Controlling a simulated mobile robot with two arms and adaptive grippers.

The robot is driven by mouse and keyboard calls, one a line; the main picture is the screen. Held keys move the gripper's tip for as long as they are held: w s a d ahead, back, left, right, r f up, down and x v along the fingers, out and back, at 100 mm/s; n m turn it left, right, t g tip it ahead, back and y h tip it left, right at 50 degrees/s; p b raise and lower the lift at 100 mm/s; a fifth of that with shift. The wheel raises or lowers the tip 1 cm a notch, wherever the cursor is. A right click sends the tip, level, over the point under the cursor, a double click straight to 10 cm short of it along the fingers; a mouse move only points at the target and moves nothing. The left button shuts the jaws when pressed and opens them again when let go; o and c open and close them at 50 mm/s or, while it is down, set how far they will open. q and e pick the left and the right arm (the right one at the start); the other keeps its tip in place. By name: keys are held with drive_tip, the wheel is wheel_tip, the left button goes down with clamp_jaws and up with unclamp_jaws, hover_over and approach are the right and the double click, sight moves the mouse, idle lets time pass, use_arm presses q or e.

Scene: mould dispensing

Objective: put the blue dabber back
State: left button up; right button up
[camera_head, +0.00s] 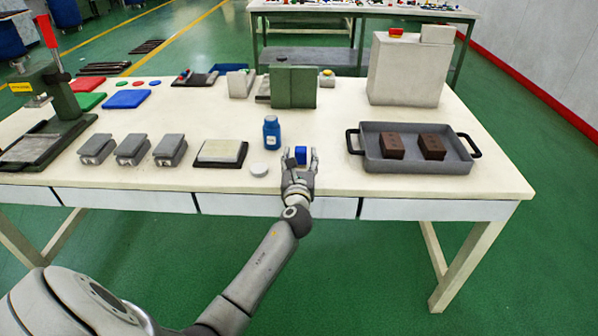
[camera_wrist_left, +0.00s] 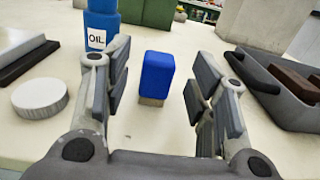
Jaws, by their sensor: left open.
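The blue dabber (camera_head: 301,154) is a small blue block on a pale base, standing upright on the white table. In the left wrist view the dabber (camera_wrist_left: 157,75) stands between the fingers, with clear gaps on both sides. My left gripper (camera_head: 300,160) is open around it and not touching it; it also shows in the left wrist view (camera_wrist_left: 160,90). A blue bottle (camera_head: 272,133) labelled OIL (camera_wrist_left: 101,25) stands just left of the gripper. My right gripper does not show.
A white round lid (camera_head: 258,169) lies left of the gripper. A grey tray (camera_head: 372,164) with two brown blocks stands to the right. A green block (camera_head: 293,87) stands behind. A pale pad (camera_head: 221,152) and several grey moulds (camera_head: 132,149) lie further left.

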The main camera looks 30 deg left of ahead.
use_arm(q)
drive_tip(key=v, duration=0.7)
drive_tip(key=s+d+f+n+h, duration=0.3)
drive_tip(key=d+f+n+h, duration=0.4)
drive_tip(key=d+f+n, duration=0.45)
drive_tip(key=s+d+f+n+g+h, duration=0.1)
drive_tip(key=s+f+n+g, duration=0.25)
drive_tip(key=f, duration=0.65)
drive_tip(key=s+d+f+n+g+h, duration=0.15)
drive_tip(key=s+f, duration=0.35)
drive_tip(key=f, duration=0.5)
drive_tip(key=s+f+n+g, duration=0.5)
drive_tip(key=s+f, duration=1.1)
drive_tip(key=s+f+n+g, duration=0.2)
drive_tip(key=s+f+n, duration=0.1)
drive_tip(key=s, duration=0.8)
drive_tip(key=s+f+n+g, duration=0.2)
drive_tip(key=s+f, duration=0.4)
drive_tip(key=s, duration=0.6)
drive_tip(key=shift+s+a+f+n, duration=0.15)
drive_tip(key=shift+s+a+n, duration=0.05)
drive_tip(key=shift+a+n, duration=0.25)
